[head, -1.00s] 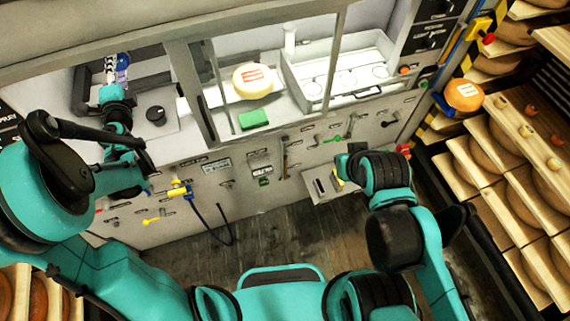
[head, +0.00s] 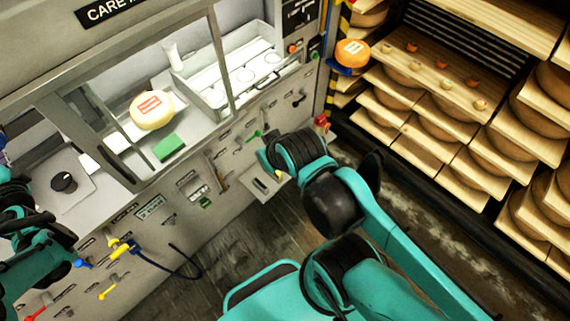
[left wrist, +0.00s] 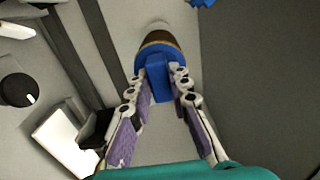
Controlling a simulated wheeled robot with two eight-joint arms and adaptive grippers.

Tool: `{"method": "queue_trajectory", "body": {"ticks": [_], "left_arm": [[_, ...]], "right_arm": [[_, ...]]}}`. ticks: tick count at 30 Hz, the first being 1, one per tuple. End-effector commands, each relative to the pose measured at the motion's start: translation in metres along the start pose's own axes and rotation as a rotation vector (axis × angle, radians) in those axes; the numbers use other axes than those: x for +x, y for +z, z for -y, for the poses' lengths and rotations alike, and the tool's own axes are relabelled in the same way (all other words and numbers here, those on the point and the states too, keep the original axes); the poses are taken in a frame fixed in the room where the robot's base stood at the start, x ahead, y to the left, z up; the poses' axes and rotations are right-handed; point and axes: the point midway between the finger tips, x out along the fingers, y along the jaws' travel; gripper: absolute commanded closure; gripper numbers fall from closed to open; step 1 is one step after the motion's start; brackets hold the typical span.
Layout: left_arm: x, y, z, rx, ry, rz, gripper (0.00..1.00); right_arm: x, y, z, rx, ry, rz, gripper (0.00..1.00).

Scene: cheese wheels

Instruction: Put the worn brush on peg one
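In the left wrist view, my left gripper (left wrist: 160,84) has its fingertips on both sides of the blue part of a blue-and-brown object (left wrist: 158,52), which looks like a brush. Its far end is round and brown with a yellowish edge; I cannot tell how worn it is. In the head view the left arm is at the left edge, with its gripper out of the picture. The grey front panel (head: 228,150) carries several labelled pegs and hanging tools. I cannot read which is peg one. My right arm shows in the middle, but its fingers do not.
A pale cheese wheel (head: 152,110) and a green block (head: 169,146) lie on the counter. A yellow tool (head: 122,248) with a dark hose hangs on the panel. A cheese rack (head: 450,110) stands at the right. The wooden floor between is partly clear.

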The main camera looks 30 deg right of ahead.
Motion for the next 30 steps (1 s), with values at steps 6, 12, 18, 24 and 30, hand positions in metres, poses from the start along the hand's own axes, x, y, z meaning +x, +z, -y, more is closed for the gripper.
{"method": "queue_trajectory", "body": {"ticks": [6, 12, 18, 24, 30], "left_arm": [[0.000, 0.000, 0.000, 0.000, 0.000, 0.000, 1.00], [-0.006, 0.000, 0.000, 0.000, 0.000, 0.000, 1.00], [-0.013, 0.000, 0.000, 0.000, 0.000, 0.000, 1.00], [-0.019, 0.000, 0.000, 0.000, 0.000, 0.000, 1.00], [-0.025, 0.000, 0.000, 0.000, 0.000, 0.001, 1.00]], "right_arm": [[0.000, 0.000, 0.000, 0.000, 0.000, 0.000, 1.00], [0.000, 0.000, 0.000, 0.000, 0.000, 0.000, 1.00], [0.001, 0.000, 0.000, 0.000, 0.000, 0.000, 1.00], [0.001, 0.001, 0.000, 0.000, 0.000, 0.000, 1.00], [0.001, 0.001, 0.000, 0.000, 0.000, 0.000, 1.00]]}}
